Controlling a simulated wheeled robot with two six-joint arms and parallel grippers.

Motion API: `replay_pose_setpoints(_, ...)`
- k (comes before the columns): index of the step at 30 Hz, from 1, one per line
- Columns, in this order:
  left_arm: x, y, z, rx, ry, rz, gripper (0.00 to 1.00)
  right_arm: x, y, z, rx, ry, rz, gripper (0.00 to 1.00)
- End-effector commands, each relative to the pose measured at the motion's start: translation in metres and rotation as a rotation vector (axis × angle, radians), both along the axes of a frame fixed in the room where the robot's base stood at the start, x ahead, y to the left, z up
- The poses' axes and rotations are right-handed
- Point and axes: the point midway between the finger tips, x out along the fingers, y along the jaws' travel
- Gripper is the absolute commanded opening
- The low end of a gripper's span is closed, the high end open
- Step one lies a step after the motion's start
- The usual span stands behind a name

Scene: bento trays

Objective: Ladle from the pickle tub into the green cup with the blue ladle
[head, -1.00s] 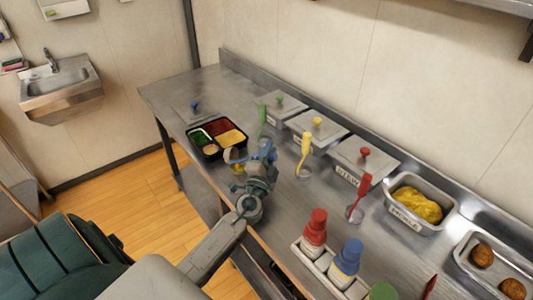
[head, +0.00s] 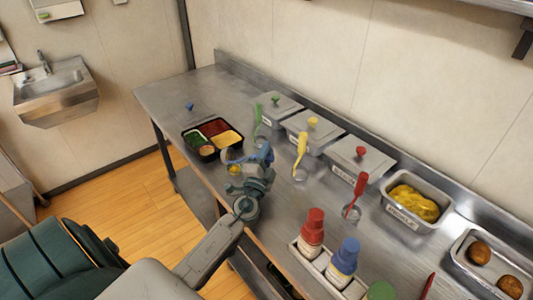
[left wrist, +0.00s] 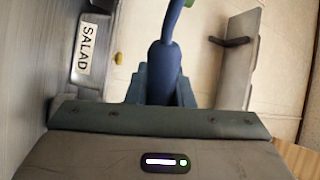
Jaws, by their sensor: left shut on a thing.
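My left gripper (head: 262,168) is shut on the blue ladle (head: 240,160) at the near edge of the counter. In the left wrist view the blue handle (left wrist: 165,62) rises from between my fingers. The ladle's far end is beside the tray's right corner; a small yellow patch shows under it, too small to identify. The pickle tub (head: 397,215) is open, labelled, and holds yellow food. The black bento tray (head: 206,158) has green, red, yellow and brown contents. My right gripper is not in view.
Lidded tubs with green, yellow and red knobs line the back; coloured ladles stand before them. A caddy (head: 304,256) of sauce bottles (head: 343,262) is at the front right. A tub (head: 460,257) holds brown pieces. The far left counter is mostly bare.

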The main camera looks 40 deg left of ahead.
Motion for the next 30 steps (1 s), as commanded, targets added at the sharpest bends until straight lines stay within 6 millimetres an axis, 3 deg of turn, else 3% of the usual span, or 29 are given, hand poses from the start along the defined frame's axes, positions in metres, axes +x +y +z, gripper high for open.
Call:
replay_pose_setpoints(11,0.0,0.0,0.001,0.0,-0.001,0.0,0.0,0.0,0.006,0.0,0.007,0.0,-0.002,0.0)
replay_pose_setpoints(22,-0.005,0.018,0.031,-0.245,-0.067,-0.003,0.0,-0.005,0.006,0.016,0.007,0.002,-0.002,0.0)
replay_pose_setpoints(30,-0.009,0.035,0.057,-0.41,-0.108,-0.002,0.0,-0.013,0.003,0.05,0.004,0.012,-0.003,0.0)
